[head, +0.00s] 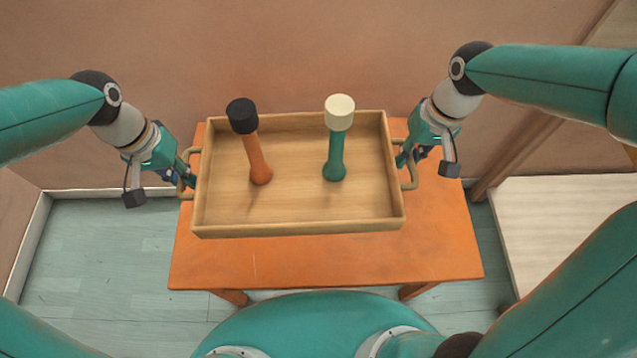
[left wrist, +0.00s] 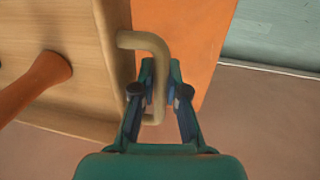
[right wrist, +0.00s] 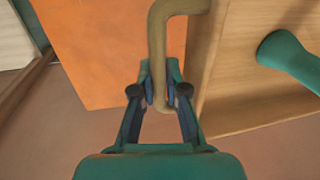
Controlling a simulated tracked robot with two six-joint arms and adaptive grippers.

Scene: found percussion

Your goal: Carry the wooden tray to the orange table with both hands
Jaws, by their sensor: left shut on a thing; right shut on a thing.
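The wooden tray (head: 300,231) is over the orange table (head: 330,265) in the head view; I cannot tell whether it touches the top. An orange shaker with a black head (head: 255,150) and a green one with a cream head (head: 336,150) stand upright in it. My left gripper (head: 188,178) is shut on the tray's left handle, which also shows in the left wrist view (left wrist: 158,60). My right gripper (head: 404,160) is shut on the right handle, which also shows in the right wrist view (right wrist: 157,50).
A brown wall (head: 300,50) rises close behind the table. A pale wooden surface (head: 570,220) is at the right. Bare orange tabletop shows in front of the tray. Blue-green floor (head: 100,250) lies open at the left.

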